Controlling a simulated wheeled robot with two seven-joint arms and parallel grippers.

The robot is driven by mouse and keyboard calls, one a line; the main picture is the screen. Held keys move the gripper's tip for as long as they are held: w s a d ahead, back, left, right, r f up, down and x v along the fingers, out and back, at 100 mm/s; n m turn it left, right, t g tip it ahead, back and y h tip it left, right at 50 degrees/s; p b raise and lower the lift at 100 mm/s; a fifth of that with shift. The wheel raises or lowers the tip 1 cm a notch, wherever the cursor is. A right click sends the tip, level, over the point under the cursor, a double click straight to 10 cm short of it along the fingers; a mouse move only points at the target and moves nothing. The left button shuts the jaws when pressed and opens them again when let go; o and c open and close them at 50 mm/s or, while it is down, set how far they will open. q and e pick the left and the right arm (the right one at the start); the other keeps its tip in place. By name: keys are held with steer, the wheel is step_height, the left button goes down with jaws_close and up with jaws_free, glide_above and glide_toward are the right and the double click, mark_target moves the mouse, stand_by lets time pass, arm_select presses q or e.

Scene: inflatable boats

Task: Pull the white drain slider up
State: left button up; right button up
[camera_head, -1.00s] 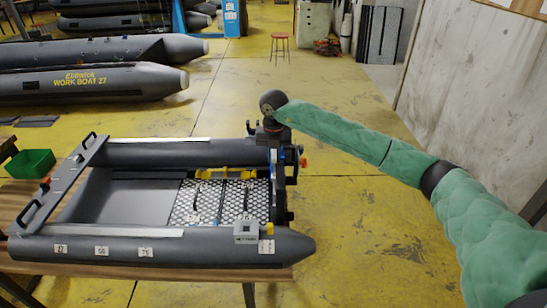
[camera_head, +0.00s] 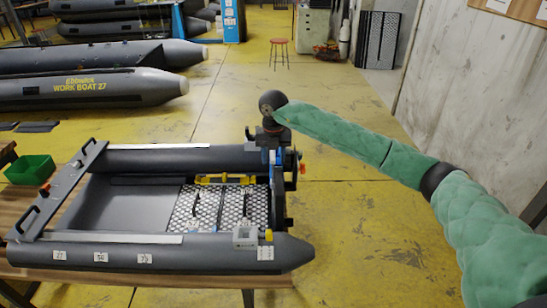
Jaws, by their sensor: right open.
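A small grey inflatable boat (camera_head: 180,245) lies on a wooden table, its stern to the right. My right gripper (camera_head: 278,164) points down at the stern board (camera_head: 277,205), at its far end. It is open, though small and partly merged with the dark fittings there. I cannot clearly make out the white drain slider; it is too small or hidden by the gripper and stern parts. An orange knob (camera_head: 302,169) shows just right of the gripper. My left gripper is not in view.
A pale grey box (camera_head: 245,236) sits on the near tube. Yellow parts (camera_head: 228,180) lie by the perforated floor (camera_head: 215,207). A green bin (camera_head: 30,169) stands at left. Larger boats (camera_head: 90,86) lie behind. The yellow floor right of the stern is clear.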

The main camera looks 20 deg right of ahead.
steer(key=shift+r+p, duration=0.8)
steer(key=shift+r, duration=2.75)
steer(key=shift+f, duration=0.15)
